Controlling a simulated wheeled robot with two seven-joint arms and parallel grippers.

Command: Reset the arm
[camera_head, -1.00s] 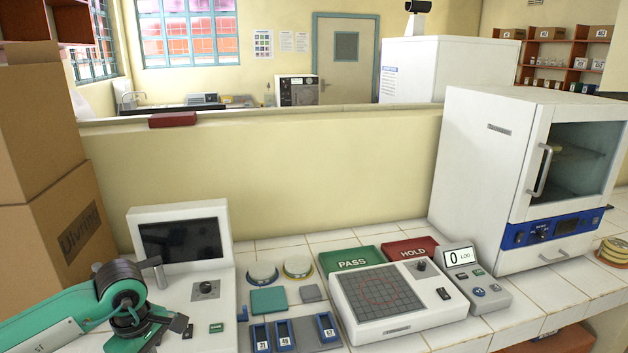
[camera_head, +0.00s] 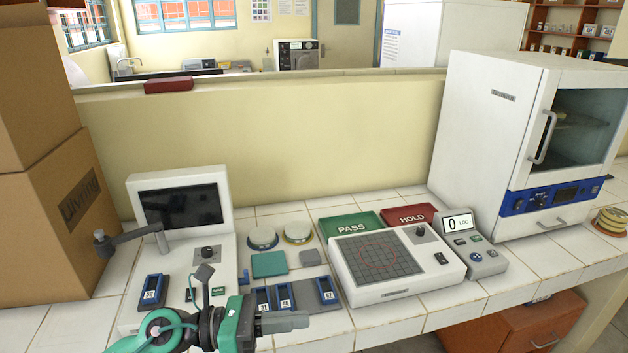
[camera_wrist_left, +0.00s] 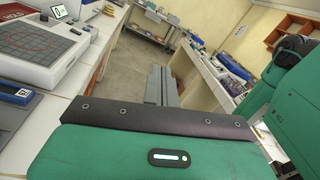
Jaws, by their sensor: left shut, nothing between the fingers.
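My left arm comes in from the bottom left, green and black. Its gripper (camera_head: 290,322) points right in the head view, low in front of the slots with blue numbered holders (camera_head: 326,290). The grey fingers are together and nothing is between them. In the left wrist view the closed fingers (camera_wrist_left: 160,86) stick out past the black edge of the green hand, over the floor beyond the bench edge. My right gripper is not visible.
The white incubator (camera_head: 485,140) stands at the right with its door shut. A grid-topped device (camera_head: 378,263), a counter (camera_head: 475,243), green PASS (camera_head: 350,228) and red HOLD trays (camera_head: 408,216) fill the bench. A screen unit (camera_head: 180,207) and cardboard boxes (camera_head: 55,215) are at the left.

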